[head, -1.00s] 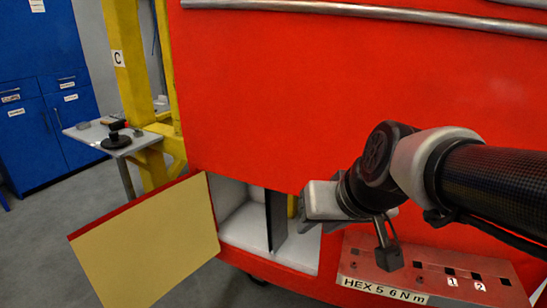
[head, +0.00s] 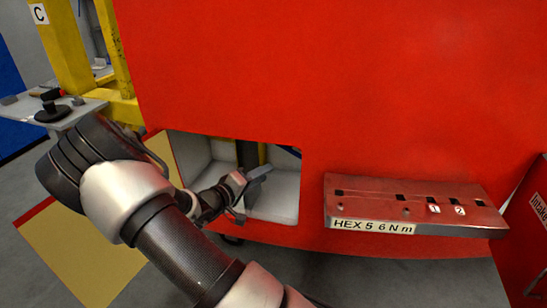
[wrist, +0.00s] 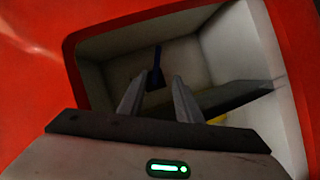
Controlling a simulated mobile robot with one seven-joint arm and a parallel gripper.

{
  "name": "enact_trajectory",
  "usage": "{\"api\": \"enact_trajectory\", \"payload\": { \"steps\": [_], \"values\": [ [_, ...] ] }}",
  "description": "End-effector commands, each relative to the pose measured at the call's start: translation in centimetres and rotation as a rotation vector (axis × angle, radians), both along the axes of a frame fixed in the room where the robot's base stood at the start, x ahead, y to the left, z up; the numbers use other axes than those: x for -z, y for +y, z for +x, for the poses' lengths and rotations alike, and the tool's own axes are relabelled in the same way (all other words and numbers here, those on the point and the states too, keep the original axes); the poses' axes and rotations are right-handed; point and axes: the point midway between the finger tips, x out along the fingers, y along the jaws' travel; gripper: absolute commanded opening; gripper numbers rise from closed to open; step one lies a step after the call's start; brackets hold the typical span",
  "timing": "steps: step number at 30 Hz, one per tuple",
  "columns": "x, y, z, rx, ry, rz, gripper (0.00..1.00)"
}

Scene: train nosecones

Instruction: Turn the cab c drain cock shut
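The cab is a large red body with an open square compartment (head: 277,205) low in its front. Inside the compartment, a dark blue lever-like part (wrist: 156,66), probably the drain cock's handle, shows in the wrist view. It stands roughly upright beyond my fingertips. In the head view a dark part (head: 291,151) shows at the compartment's upper right. In the head view, my gripper (head: 258,174) is at the compartment's mouth. Whether it touches the lever cannot be told.
A dark divider plate (head: 247,155) stands in the compartment. The tan door panel (head: 70,255) hangs open at left, partly behind my arm. A red tool rack (head: 400,199) labelled "HEX 5 6 N m" juts out at right. A grey side table (head: 75,113) stands left by yellow framework.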

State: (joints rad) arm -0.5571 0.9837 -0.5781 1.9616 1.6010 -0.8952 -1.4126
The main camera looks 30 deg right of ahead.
Motion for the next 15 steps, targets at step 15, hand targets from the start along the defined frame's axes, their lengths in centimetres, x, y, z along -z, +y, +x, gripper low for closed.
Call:
{"api": "enact_trajectory", "payload": {
  "steps": [15],
  "values": [
    [1.4,-7.4,2.1,0.018,0.009,-0.033,0.31]
  ]
}}
